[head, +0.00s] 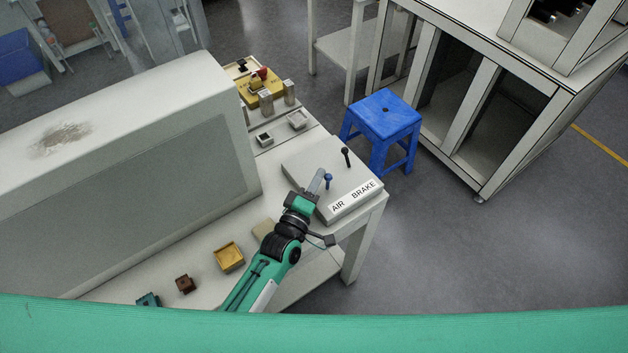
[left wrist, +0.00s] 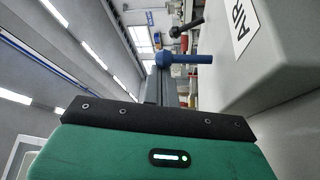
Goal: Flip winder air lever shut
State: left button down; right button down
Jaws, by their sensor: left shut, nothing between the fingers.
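The grey control box (head: 308,163) at the table's right end carries a white label reading "AIR BRAKE" (head: 352,199). A blue-knobbed lever (head: 328,181) stands up on the AIR side, and a black-knobbed lever (head: 346,154) stands farther back. In the left wrist view the blue lever (left wrist: 185,58) sticks out from the box face, with the black lever (left wrist: 187,26) beyond it. My left gripper (head: 317,180) is shut and empty, its fingertips just left of the blue lever. I cannot tell whether they touch it.
A yellow tray (head: 229,257) and a small brown block (head: 185,284) lie on the table left of my arm. A large light-grey machine housing (head: 120,150) rises at left. A blue stool (head: 385,120) stands behind the table. Floor at right is clear.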

pick_arm(q)
jog(key=shift+s+d+f+m+t, duration=0.2)
jog(key=shift+m+t, duration=0.1)
jog(key=shift+m, duration=0.2)
jog(key=shift+s+d+r+b, duration=0.1)
jog(key=shift+s+d+b, duration=0.1)
jog(key=shift+s+b, duration=0.25)
jog(key=shift+d+m+h, duration=0.1)
jog(key=shift+m+h, duration=0.3)
jog(key=shift+r, duration=0.2)
notch_tip(320, 180, up, 20)
jog(key=p, duration=1.6)
jog(key=shift+p, duration=0.35)
jog(key=shift+f, duration=0.2)
